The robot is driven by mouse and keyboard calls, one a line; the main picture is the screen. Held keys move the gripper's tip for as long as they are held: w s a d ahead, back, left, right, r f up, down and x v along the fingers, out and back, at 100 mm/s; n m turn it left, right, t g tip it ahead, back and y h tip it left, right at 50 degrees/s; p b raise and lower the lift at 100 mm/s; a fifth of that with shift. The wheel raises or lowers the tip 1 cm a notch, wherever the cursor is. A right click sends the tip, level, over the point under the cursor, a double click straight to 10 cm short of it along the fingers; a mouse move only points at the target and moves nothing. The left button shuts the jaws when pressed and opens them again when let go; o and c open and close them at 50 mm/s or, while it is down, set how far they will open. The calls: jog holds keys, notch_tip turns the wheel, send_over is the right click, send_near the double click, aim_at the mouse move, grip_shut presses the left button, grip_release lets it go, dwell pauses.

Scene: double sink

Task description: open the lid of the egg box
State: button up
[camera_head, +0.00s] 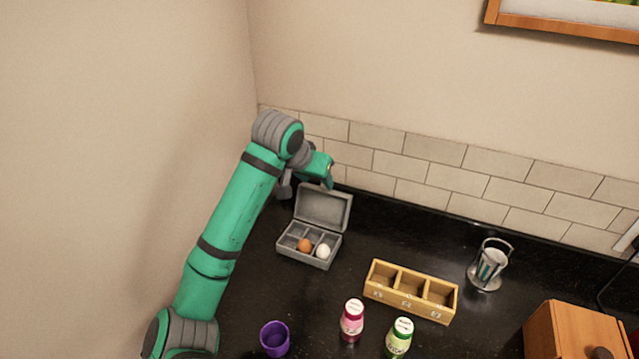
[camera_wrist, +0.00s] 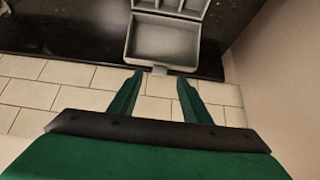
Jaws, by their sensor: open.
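The grey egg box (camera_head: 288,252) stands on the dark counter near the wall corner. Its lid (camera_head: 323,208) is raised and leans back toward the tiled wall. A brown egg (camera_head: 304,245) and a white egg (camera_head: 323,251) sit in the front compartments. The lid's inside also shows in the wrist view (camera_wrist: 163,42), with part of the compartments above it. My gripper (camera_wrist: 156,75) is open and empty, its two fingers apart just beyond the lid's free edge. In the head view my gripper is behind the lid and partly hidden, so I cannot tell if it touches.
A metal holder (camera_head: 487,266) and a wooden box (camera_head: 575,335) are at the right. The tiled wall (camera_head: 420,171) is close behind.

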jog(key=v, duration=0.6)
jog(key=shift+s+d, duration=0.1)
